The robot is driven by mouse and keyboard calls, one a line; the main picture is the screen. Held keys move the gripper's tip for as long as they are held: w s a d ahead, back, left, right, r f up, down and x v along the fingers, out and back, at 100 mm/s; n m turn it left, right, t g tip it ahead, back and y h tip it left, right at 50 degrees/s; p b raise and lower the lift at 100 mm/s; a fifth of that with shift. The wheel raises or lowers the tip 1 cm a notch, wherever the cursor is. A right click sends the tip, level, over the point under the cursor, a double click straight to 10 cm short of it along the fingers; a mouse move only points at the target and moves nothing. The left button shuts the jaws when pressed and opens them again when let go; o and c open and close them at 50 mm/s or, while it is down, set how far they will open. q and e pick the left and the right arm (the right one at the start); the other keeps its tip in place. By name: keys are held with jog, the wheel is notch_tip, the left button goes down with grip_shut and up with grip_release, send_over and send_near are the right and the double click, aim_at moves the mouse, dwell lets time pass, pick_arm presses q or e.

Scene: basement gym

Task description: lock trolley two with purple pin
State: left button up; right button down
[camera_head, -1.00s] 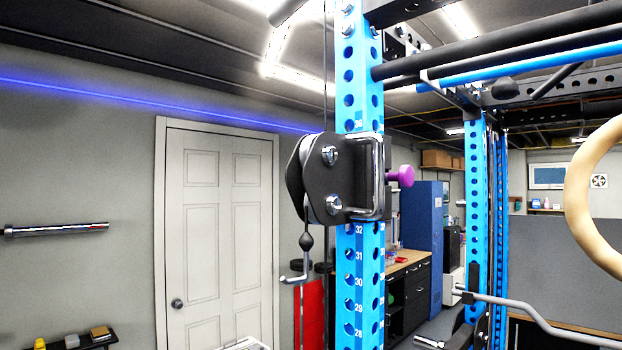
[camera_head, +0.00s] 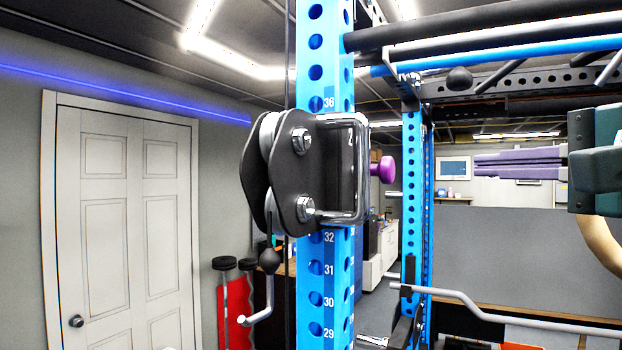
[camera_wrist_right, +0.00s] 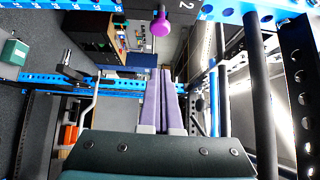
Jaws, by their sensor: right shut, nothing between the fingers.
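The purple pin (camera_head: 386,170) sticks out on the right of the black trolley (camera_head: 312,170), which wraps the blue upright (camera_head: 322,285) just above hole mark 32. In the head view a small "2" mark shows inside the trolley's bracket. My right gripper (camera_head: 480,162) is shut and empty, its purple fingers pointing left toward the pin, with a clear gap between. In the right wrist view the pin (camera_wrist_right: 160,25) shows at the top, beyond the shut fingertips (camera_wrist_right: 160,75). My left gripper is not in view.
A black bar (camera_head: 480,32) and a blue bar (camera_head: 500,55) run overhead from the upright. A grey bent bar (camera_head: 490,312) lies below my right gripper. A second blue upright (camera_head: 415,200) stands behind. A hook (camera_head: 262,305) hangs left of the upright.

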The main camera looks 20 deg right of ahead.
aim_at(371, 170)
pick_arm(q)
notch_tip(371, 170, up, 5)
jog(key=p, duration=0.6)
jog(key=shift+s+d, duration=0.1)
pick_arm(e)
jog(key=w+a, duration=0.1)
jog(key=w, duration=1)
jog(key=shift+w+a, duration=0.4)
jog(key=shift+f, duration=0.1)
